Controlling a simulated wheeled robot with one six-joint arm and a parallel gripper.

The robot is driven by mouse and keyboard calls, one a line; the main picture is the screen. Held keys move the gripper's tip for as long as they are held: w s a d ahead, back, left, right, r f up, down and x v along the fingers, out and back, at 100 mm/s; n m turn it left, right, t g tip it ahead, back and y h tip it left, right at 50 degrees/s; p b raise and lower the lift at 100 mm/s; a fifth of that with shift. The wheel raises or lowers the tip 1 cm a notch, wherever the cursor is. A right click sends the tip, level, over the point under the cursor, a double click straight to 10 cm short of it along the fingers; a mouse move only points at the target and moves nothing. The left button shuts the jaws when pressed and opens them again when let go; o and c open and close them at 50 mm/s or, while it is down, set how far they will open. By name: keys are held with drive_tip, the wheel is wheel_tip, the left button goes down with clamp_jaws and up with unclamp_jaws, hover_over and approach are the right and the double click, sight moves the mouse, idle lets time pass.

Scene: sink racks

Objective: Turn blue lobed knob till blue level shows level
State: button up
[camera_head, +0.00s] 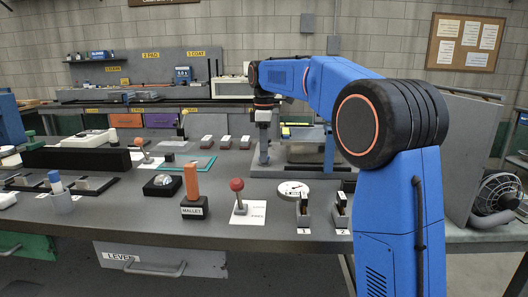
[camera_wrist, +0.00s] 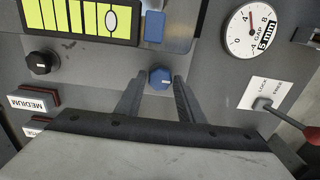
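The blue lobed knob (camera_wrist: 160,78) is in the middle of the wrist view. My gripper (camera_wrist: 161,80) is open, with one finger on each side of the knob's place in the picture. Gaps show beside the knob; I cannot tell how high the fingertips are above it. A yellow-green level vial (camera_wrist: 80,20) with black lines is at the upper left, partly cut off. Its pale oval bubble (camera_wrist: 111,20) sits toward the right end. A blue block (camera_wrist: 154,27) is beside the vial. In the head view my gripper (camera_head: 263,160) points down at the bench; the knob is not clear there.
A black knob (camera_wrist: 41,63) and a red-edged MEDIUM block (camera_wrist: 36,100) are at left. A round gap dial (camera_wrist: 252,30) and a red-tipped LOCK/FREE lever (camera_wrist: 265,104) are at right. The orange mallet (camera_head: 192,182) and red-ball lever (camera_head: 237,185) stand on the front bench.

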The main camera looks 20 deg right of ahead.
drive_tip(key=c, duration=0.6)
drive_tip(key=shift+m, duration=0.3)
drive_tip(key=m, duration=0.4)
drive_tip(key=shift+m, duration=0.3)
drive_tip(key=m, duration=0.5)
drive_tip(key=shift+m, duration=0.3)
drive_tip(key=shift+o, duration=0.2)
drive_tip(key=m, duration=0.6)
drive_tip(key=shift+r, duration=0.1)
drive_tip(key=m, duration=0.5)
drive_tip(key=shift+m, duration=0.4)
